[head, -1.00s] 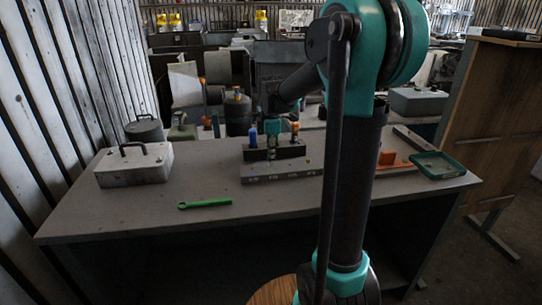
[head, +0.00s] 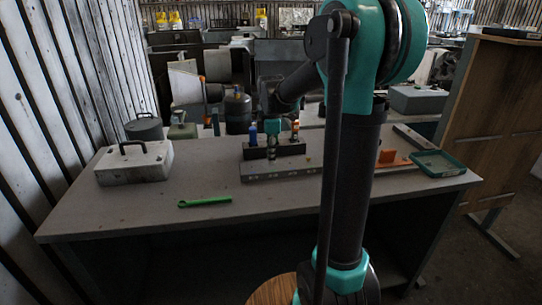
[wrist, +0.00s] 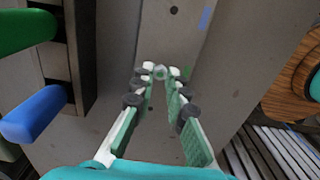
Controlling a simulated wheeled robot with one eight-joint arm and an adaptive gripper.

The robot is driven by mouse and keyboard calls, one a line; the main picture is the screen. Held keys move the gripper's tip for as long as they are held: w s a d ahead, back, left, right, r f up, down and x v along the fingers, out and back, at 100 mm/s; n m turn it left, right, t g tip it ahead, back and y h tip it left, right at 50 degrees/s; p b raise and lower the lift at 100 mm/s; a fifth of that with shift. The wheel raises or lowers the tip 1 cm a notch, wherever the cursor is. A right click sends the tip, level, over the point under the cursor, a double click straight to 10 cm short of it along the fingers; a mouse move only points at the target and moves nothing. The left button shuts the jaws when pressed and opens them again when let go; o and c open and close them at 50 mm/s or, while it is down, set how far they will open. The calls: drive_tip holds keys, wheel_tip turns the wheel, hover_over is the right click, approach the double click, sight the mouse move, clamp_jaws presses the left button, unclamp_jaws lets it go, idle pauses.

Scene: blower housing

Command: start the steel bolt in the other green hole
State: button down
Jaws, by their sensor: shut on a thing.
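The grey housing bar (head: 282,169) lies on the workbench, under my gripper. In the wrist view the bar (wrist: 150,40) runs below the fingertips, with a dark hole (wrist: 174,10) and a blue mark (wrist: 205,18) on it. My gripper (wrist: 160,73) is shut on the steel bolt (wrist: 160,72), whose round, shiny head shows between the fingertips. A small trace of green shows on the bar beside the fingertips. The hole under the bolt is hidden, and I cannot tell whether the bolt touches it. In the head view my gripper (head: 272,150) is small and dark.
A dark rack (head: 258,153) with blue- and orange-handled tools stands just behind the bar. A green wrench (head: 205,201) lies at the front left, a grey case (head: 134,164) at the left. A green tray (head: 440,164) sits at the right. The front middle of the bench is clear.

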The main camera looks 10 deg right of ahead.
drive_tip(key=shift+f, duration=0.1)
drive_tip(key=c, duration=1)
unclamp_jaws()
drive_tip(key=shift+o, duration=0.2)
wheel_tip(320, 180, up, 8)
idle(0.4)
